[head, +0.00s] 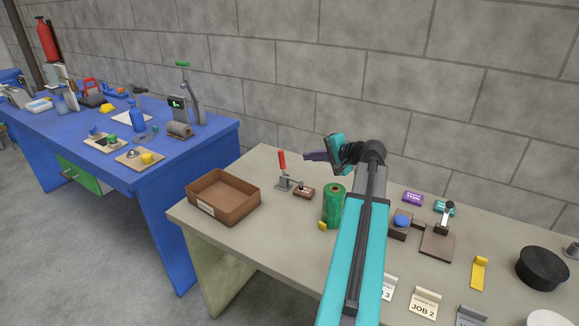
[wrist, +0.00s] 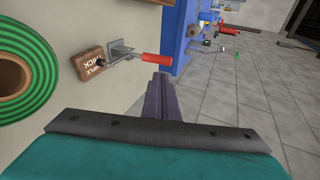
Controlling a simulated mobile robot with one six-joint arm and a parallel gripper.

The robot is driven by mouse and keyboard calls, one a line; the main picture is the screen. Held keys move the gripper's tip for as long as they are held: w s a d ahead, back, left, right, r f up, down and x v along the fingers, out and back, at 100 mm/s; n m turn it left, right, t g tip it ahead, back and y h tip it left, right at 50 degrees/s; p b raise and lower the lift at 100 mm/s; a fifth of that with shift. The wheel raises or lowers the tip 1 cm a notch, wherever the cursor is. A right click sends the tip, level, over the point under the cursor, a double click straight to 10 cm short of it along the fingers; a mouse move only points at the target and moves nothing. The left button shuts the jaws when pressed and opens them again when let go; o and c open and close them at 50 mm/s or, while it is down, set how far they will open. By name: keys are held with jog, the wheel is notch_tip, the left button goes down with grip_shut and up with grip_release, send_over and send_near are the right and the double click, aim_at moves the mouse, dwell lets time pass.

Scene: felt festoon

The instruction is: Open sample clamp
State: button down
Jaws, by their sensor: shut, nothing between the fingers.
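The sample clamp (head: 285,183) is a small grey metal toggle clamp near the back left of the beige table. Its red handle (head: 282,161) stands upright; it also shows in the wrist view (wrist: 152,60). A brown sample block (head: 304,193) with white lettering (wrist: 90,66) lies beside the clamp base, with the clamp's arm reaching over it. My gripper (head: 306,156) has dark purple fingers pointing left toward the red handle. The fingers are shut and empty. In the head view a small gap shows between fingertips and handle. In the wrist view the fingertips (wrist: 160,78) lie just below the handle.
A green roll (head: 334,205) stands right of the sample block, under my arm. A brown open box (head: 224,207) sits at the table's left end. Another clamp (head: 443,218) and small blocks are farther right. The wall is close behind.

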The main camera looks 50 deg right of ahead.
jog(key=shift+w+f, duration=0.1)
jog(key=shift+f, duration=0.5)
jog(key=shift+w, duration=0.2)
jog(key=p+x, duration=0.1)
jog(key=x, duration=0.8)
jog(key=shift+w+f, duration=0.15)
jog(key=shift+w, duration=0.15)
